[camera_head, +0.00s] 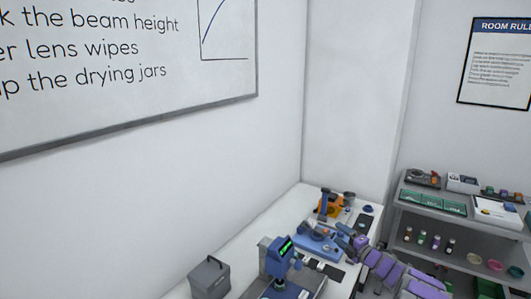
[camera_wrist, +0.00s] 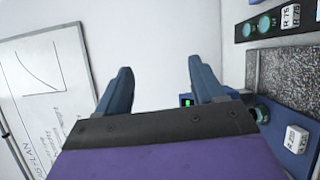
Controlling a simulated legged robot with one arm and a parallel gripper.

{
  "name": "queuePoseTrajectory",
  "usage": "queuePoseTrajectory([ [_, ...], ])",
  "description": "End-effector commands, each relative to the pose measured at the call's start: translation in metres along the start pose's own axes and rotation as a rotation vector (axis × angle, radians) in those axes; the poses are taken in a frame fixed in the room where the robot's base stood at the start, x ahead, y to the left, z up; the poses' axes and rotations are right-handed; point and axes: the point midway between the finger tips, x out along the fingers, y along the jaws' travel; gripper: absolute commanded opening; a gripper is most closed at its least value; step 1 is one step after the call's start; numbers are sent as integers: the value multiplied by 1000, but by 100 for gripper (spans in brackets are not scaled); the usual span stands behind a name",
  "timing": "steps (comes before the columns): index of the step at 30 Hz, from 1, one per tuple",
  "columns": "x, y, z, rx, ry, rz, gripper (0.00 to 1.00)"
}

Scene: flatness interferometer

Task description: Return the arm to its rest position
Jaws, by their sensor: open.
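My arm (camera_head: 388,267), with purple links, reaches in from the lower right over the white bench in the head view. My gripper (camera_head: 352,238) is above the far half of the bench, close to a blue instrument base. The wrist view shows the two dark blue fingers of my gripper (camera_wrist: 162,80) spread apart, with nothing between them but the pale wall. No held object shows.
On the white bench (camera_head: 238,246) stand a blue device with a green display (camera_head: 278,255), a grey box (camera_head: 210,278) and an orange instrument (camera_head: 329,205). A grey shelf (camera_head: 432,211) with trays and jars stands at right. A whiteboard (camera_head: 120,60) hangs on the wall.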

Motion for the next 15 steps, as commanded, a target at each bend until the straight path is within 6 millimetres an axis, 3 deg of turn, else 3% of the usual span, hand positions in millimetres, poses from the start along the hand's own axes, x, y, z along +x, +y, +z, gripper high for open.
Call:
queuePoseTrajectory([
  [1, 6, 17, 4, 29, -42, -2, 68],
  [6, 15, 55, 14, 169, -195, -41, 68],
  [15, 2, 98, 0, 446, -439, -141, 68],
])
